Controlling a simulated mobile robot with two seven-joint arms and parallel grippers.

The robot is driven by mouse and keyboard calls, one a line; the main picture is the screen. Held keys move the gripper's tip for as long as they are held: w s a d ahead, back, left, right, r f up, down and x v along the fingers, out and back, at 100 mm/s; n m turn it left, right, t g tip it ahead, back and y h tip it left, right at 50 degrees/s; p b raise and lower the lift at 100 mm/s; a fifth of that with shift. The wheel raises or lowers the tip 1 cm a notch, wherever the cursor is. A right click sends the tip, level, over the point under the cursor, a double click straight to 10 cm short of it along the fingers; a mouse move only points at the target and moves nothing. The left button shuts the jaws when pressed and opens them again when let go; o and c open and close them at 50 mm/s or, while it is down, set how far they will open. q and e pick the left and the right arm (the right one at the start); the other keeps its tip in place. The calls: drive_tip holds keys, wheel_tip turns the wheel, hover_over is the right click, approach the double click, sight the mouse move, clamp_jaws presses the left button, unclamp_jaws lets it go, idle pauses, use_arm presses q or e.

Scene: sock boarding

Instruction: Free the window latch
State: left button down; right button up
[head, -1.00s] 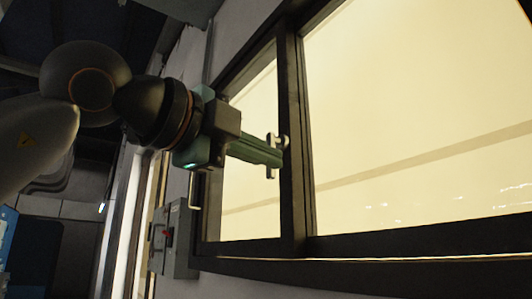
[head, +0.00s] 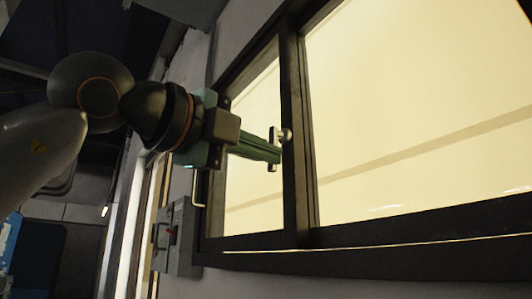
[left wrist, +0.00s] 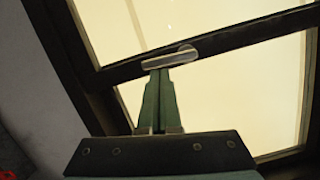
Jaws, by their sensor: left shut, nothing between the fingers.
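The window latch (head: 286,136) is a small pale metal fitting on the dark upright bar between two panes. In the left wrist view, the latch (left wrist: 170,58) is a short pale lever with a round end, lying along the dark bar. My left gripper (head: 276,156) has green fingers and is shut with nothing between them. In the left wrist view, the fingertips (left wrist: 158,71) are right at the lever's edge; I cannot tell whether they touch it. The fingers hide part of the latch in the head view. My right gripper is not in view.
The dark window frame (head: 294,190) surrounds bright yellowish panes (head: 420,110). A grey wall box (head: 178,240) with a red part is mounted below and left of the window. A thin pale handle (head: 197,190) stands near my left gripper.

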use_arm(q)
drive_tip(key=w+a+m+h, duration=0.1)
drive_tip(key=m, duration=0.4)
drive_tip(key=w+a+m+h+p, duration=0.1)
drive_tip(key=w+m, duration=0.1)
drive_tip(key=m, duration=0.3)
drive_tip(key=w+a+r+m+g+h, duration=0.1)
drive_tip(key=m+h, duration=0.1)
drive_tip(key=m, duration=0.3)
drive_tip(key=shift+w, duration=0.15)
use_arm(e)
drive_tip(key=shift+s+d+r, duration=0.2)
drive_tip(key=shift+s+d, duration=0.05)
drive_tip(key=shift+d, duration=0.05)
use_arm(q)
drive_tip(key=b+v, duration=0.3)
drive_tip(key=v, duration=0.9)
drive_tip(key=shift+a, duration=0.3)
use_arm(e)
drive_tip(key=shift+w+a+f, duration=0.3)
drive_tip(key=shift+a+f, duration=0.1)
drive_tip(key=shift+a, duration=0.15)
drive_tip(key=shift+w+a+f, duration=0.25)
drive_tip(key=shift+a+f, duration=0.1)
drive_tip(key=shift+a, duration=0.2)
use_arm(q)
drive_tip(key=shift+d, duration=0.1)
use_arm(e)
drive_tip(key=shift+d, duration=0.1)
